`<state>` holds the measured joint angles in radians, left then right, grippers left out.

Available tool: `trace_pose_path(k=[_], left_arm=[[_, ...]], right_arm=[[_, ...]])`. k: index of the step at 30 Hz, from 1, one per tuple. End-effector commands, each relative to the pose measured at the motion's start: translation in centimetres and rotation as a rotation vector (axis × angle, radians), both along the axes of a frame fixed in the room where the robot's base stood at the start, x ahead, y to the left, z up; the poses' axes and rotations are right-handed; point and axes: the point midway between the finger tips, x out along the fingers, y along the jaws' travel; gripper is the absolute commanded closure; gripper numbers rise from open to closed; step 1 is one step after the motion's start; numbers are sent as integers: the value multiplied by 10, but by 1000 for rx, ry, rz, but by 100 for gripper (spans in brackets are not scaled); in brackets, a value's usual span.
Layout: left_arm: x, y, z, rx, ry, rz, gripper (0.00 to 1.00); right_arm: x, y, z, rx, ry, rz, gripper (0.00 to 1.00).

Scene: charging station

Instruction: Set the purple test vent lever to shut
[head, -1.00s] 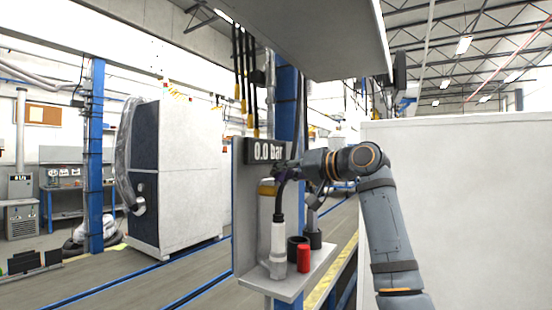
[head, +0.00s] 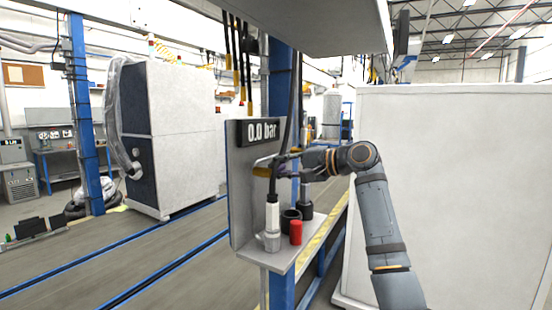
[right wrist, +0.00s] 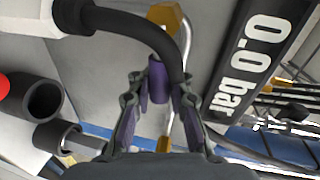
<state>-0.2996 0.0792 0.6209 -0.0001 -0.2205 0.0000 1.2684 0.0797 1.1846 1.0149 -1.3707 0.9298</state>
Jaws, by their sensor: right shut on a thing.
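The purple test vent lever (right wrist: 157,82) shows in the right wrist view between the fingertips of my right gripper (right wrist: 160,88). The fingers are closed in on it, and a black hose (right wrist: 140,30) arches across close to the right finger. Yellow fittings (right wrist: 165,16) on a metal pipe show above and below the lever. In the head view my right gripper (head: 278,166) is at the panel (head: 238,200), just below the display (head: 261,132) reading 0.0 bar. The lever cannot be made out there. My left gripper is not in view.
A shelf (head: 262,257) under the panel holds a white-and-grey hose connector (head: 272,222), black cups (head: 290,222) and a red cylinder (head: 296,232). A blue post (head: 281,100) stands behind. A large white cabinet (head: 450,200) fills the right side. Open floor lies to the left.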

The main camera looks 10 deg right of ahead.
Motion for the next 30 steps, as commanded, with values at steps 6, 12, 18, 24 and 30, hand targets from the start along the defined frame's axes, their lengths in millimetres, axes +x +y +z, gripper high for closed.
trace_pose_path(k=[6, 12, 18, 24, 30], left_arm=[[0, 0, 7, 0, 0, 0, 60], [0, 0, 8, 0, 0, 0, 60], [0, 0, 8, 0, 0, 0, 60], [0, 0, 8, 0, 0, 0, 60], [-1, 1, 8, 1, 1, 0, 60]], right_arm=[[1, -2, -6, 33, 59, -3, 100], [1, -2, -8, 46, 77, -3, 100], [1, -2, -9, 48, 80, -2, 100], [1, -2, -9, 48, 80, -2, 81], [1, -2, -7, 49, 76, -2, 59]])
